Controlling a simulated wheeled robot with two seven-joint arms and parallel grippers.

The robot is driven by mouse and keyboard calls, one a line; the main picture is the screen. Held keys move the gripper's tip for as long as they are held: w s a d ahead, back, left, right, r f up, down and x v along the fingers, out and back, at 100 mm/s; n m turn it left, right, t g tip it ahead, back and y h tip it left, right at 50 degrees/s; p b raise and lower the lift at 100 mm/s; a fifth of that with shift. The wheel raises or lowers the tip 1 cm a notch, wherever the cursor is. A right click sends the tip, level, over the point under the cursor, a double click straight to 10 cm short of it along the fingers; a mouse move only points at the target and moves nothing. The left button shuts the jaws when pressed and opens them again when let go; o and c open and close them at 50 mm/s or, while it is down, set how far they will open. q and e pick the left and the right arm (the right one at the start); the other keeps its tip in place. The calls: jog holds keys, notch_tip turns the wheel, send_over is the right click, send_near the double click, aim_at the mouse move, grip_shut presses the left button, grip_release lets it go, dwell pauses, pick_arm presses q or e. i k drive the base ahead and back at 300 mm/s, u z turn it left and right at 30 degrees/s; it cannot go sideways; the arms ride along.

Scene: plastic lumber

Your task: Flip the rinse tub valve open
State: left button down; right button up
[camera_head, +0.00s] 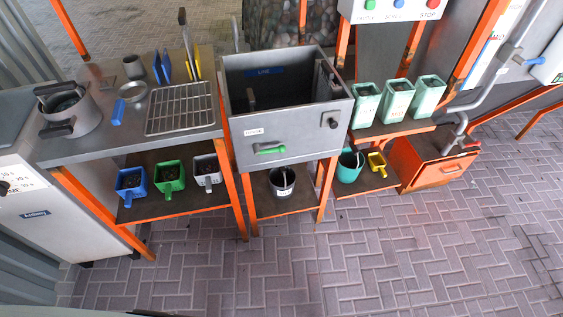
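A grey metal tub (290,130) stands in the middle on an orange-legged frame. A small white label (254,132) is on its front, too small to read surely. A green lever handle (270,150) lies about level across the lower front, below the label; it looks like the tub's valve. A dark knob (333,122) is on the front at the right. The tub's inside is dark, with a blue label on the back wall. Neither gripper is in view.
A steel bench (130,125) with a pot (70,110) and wire rack (180,108) stands left. Blue, green and grey scoops sit below. A dark bucket (282,182) is under the tub. Pale green containers (396,100) and an orange box (433,165) stand right. The brick floor in front is clear.

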aim_at(282, 148)
jog(key=z, duration=0.8)
jog(key=i, duration=0.65)
jog(key=u, duration=0.85)
